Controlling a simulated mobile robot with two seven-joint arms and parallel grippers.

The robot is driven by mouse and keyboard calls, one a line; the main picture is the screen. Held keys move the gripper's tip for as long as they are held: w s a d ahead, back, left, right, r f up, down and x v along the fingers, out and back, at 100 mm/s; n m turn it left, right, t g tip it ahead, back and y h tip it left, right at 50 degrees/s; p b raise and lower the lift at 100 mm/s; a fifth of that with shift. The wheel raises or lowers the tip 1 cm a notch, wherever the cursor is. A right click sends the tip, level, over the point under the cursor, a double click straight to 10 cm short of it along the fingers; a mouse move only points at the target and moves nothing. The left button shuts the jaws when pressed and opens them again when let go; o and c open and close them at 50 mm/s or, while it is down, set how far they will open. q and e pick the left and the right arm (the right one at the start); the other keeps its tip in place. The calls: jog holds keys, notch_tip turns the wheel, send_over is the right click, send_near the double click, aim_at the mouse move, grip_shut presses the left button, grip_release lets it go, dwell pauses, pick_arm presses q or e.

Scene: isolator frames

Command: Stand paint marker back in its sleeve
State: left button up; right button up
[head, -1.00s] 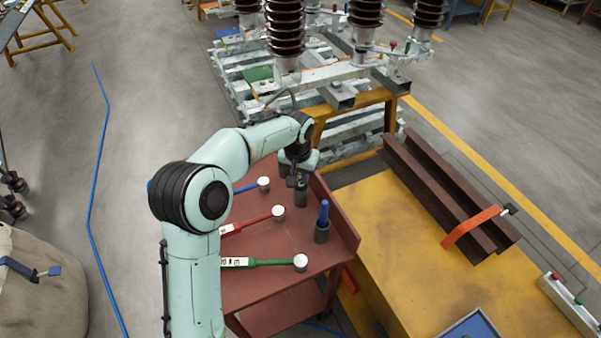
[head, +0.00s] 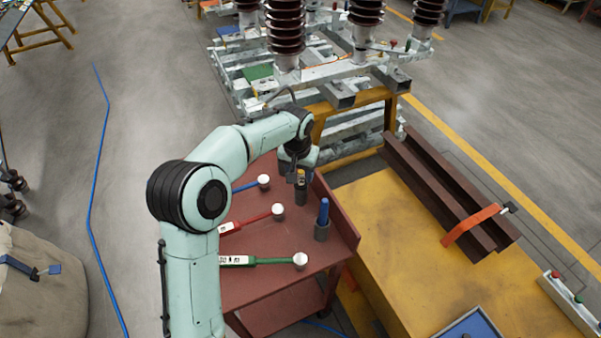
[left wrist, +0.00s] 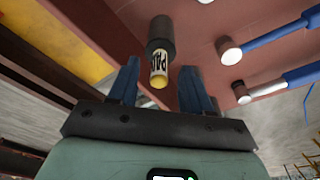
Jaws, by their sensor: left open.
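The paint marker (head: 300,176), with a yellow end and a lettered label, stands in a dark sleeve (head: 301,194) near the far edge of the red cart top. In the left wrist view, the marker (left wrist: 159,68) shows its yellow end toward me, and its other end is hidden inside the sleeve (left wrist: 160,34). My left gripper (head: 294,173) is open at the marker. In the left wrist view its two fingers (left wrist: 160,72) are spread either side of the marker, with a gap on each side. My right gripper is not in view.
A blue marker-like item (head: 323,211) stands in another dark holder (head: 321,232) nearby. Blue, red (head: 252,219) and green (head: 270,261) handled tools lie on the cart top (head: 285,288), left of the holders. A yellow table (head: 375,225) with brown beams (head: 440,190) is to the right.

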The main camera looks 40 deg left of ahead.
pick_arm(q)
notch_tip(320, 180, up, 12)
jog(key=s+p, duration=0.1)
jog(key=shift+s+d, duration=0.3)
jog(key=shift+s, duration=0.1)
jog(key=shift+r, duration=0.1)
